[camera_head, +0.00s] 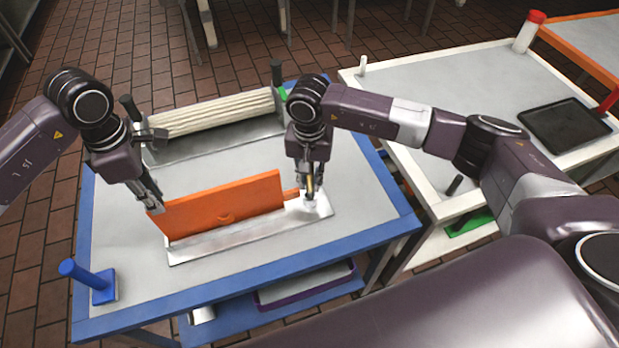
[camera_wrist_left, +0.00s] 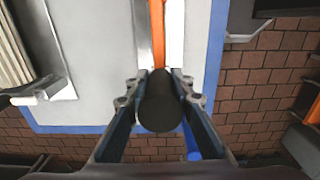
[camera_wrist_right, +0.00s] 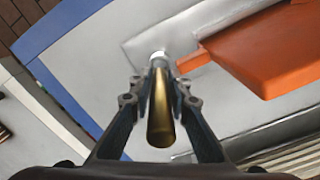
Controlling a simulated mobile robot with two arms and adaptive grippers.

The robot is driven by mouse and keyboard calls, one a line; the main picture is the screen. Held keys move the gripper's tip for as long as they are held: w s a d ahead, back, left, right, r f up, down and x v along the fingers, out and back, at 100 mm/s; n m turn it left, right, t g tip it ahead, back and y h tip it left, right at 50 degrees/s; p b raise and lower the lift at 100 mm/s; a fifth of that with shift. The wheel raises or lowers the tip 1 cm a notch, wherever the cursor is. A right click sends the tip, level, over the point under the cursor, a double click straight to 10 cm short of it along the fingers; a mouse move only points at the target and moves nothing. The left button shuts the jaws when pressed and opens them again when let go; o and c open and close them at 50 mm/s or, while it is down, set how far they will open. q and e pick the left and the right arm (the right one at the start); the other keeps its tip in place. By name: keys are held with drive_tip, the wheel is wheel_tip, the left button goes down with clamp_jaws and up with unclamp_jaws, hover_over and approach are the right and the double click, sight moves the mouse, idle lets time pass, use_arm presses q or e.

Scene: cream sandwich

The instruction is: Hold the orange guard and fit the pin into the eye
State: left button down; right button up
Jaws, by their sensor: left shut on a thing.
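The orange guard (camera_head: 225,205) stands on edge along a metal base plate (camera_head: 205,250) on the blue-edged table. My left gripper (camera_head: 154,203) is at its left end, shut on a black cylindrical grip (camera_wrist_left: 160,103), with the guard's orange edge (camera_wrist_left: 158,35) beyond. My right gripper (camera_head: 311,187) is at the plate's right end, its fingers closed around a brass pin (camera_wrist_right: 160,108). The pin's far end points at a small white piece (camera_wrist_right: 158,57) beside the guard's orange tab (camera_wrist_right: 192,60). The eye itself is hidden; I cannot tell whether the pin's tip is inside it.
A ribbed cream roller unit (camera_head: 215,112) stands behind the guard. A blue handled tool (camera_head: 88,280) stands at the table's front left corner. A white-edged table (camera_head: 470,80) to the right holds a black tray (camera_head: 563,128) and a red-capped bottle (camera_head: 528,32).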

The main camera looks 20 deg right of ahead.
drive_tip(key=shift+o, duration=1.4)
drive_tip(key=shift+r, duration=0.15)
wheel_tip(320, 180, up, 13)
drive_tip(key=shift+f, duration=0.2)
use_arm(q)
drive_tip(key=c, duration=1.5)
unclamp_jaws()
drive_tip(key=shift+r+p, duration=1.8)
drive_tip(key=shift+r, duration=2.75)
use_arm(e)
drive_tip(key=shift+r, duration=1.75)
